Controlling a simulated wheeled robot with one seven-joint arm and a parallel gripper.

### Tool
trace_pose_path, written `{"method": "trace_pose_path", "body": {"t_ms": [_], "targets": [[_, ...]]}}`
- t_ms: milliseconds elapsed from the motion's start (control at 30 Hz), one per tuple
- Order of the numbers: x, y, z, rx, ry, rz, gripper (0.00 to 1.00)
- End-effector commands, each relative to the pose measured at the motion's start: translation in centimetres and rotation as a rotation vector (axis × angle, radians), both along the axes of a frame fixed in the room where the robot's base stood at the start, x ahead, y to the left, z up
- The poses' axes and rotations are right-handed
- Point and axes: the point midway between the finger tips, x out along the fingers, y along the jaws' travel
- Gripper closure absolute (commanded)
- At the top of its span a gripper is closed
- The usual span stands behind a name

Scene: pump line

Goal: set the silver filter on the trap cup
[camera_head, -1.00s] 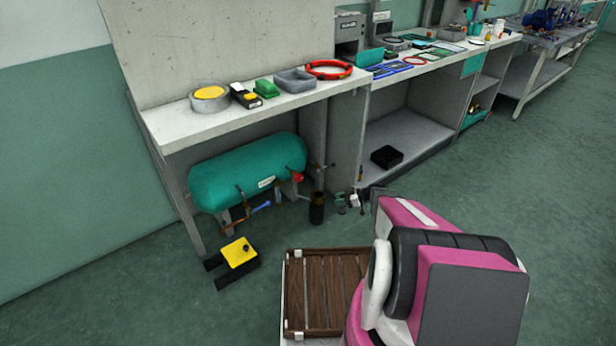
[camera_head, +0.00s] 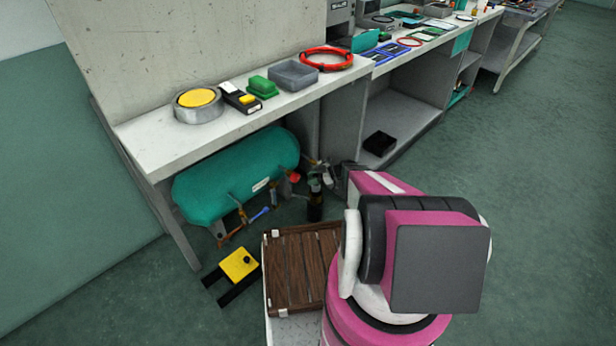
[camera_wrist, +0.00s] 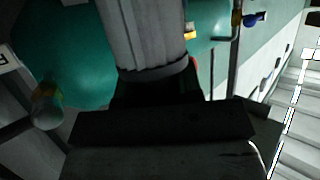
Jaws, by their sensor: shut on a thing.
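The silver filter is a grey, ribbed cylinder (camera_wrist: 145,38) with a dark band at its lower end in the wrist view. My gripper (camera_wrist: 155,98) is shut on it; the dark jaws cover that end. In the head view my gripper (camera_head: 331,176) is small and partly hidden by my pink arm, so I cannot clearly make out the filter there. The trap cup (camera_head: 315,208) is a dark, upright cup on the floor at the right end of the teal tank. My gripper shows just above and right of it. I cannot tell whether filter and cup touch.
The teal tank (camera_head: 235,178) with small pipes and valves lies under the bench (camera_head: 165,150). A yellow-topped block (camera_head: 239,264) stands on the floor at left. A brown slatted tray (camera_head: 290,270) is beside my arm. Open floor lies to the right.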

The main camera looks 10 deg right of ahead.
Motion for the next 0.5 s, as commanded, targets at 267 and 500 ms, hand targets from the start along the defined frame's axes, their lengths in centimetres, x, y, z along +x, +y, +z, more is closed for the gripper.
{"method": "trace_pose_path", "body": {"t_ms": [267, 500], "targets": [[0.0, 0.0, -0.7, 0.000, 0.001, 0.000, 0.92], [0.1, 0.0, -2.5, 0.000, 0.000, -0.001, 0.92]]}}
